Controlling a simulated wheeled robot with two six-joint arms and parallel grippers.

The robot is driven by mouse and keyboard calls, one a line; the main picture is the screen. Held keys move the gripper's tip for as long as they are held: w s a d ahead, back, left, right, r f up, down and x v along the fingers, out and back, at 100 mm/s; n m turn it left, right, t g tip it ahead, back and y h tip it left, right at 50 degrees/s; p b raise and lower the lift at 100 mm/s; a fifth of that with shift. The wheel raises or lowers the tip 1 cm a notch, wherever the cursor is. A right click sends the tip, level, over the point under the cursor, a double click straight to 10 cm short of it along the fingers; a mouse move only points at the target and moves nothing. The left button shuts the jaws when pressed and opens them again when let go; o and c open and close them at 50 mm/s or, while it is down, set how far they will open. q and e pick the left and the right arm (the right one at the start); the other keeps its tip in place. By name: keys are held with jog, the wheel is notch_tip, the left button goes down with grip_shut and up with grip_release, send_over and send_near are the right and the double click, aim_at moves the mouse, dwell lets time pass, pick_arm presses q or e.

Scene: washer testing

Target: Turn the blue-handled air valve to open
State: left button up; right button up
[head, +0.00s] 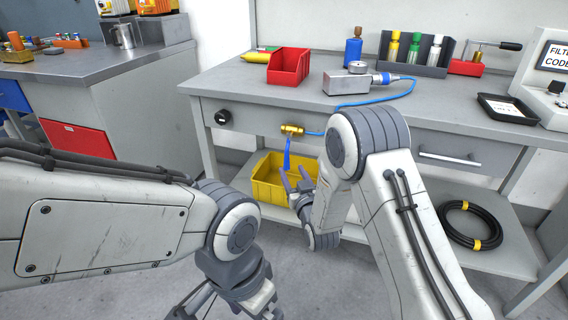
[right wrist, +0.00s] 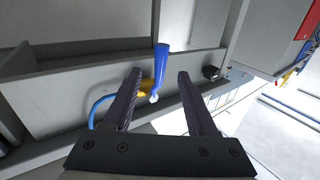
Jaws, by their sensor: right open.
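The brass air valve (head: 292,129) sits on the front edge of the workbench. Its blue handle (head: 287,155) hangs down, pointing toward the yellow bin. My right gripper (head: 296,180) is open and empty just below and in front of the handle. In the right wrist view the blue handle (right wrist: 161,62) shows between the two spread fingertips of my right gripper (right wrist: 160,76), and the brass body (right wrist: 147,87) is partly hidden by a finger. I cannot tell whether a finger touches the handle. My left gripper (head: 195,300) is low at the bottom edge, partly cut off.
A blue hose (head: 312,133) runs from the valve. A yellow bin (head: 268,190) stands on the lower shelf below it, and a black coiled hose (head: 470,225) lies to the right. A black knob (head: 223,117) is left of the valve. A drawer handle (head: 450,158) sticks out at right.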

aim_at(284, 155)
jog(key=b+x, duration=0.2)
jog(key=x, duration=0.7)
jog(key=shift+w, duration=0.3)
grip_shut()
dwell(1.0)
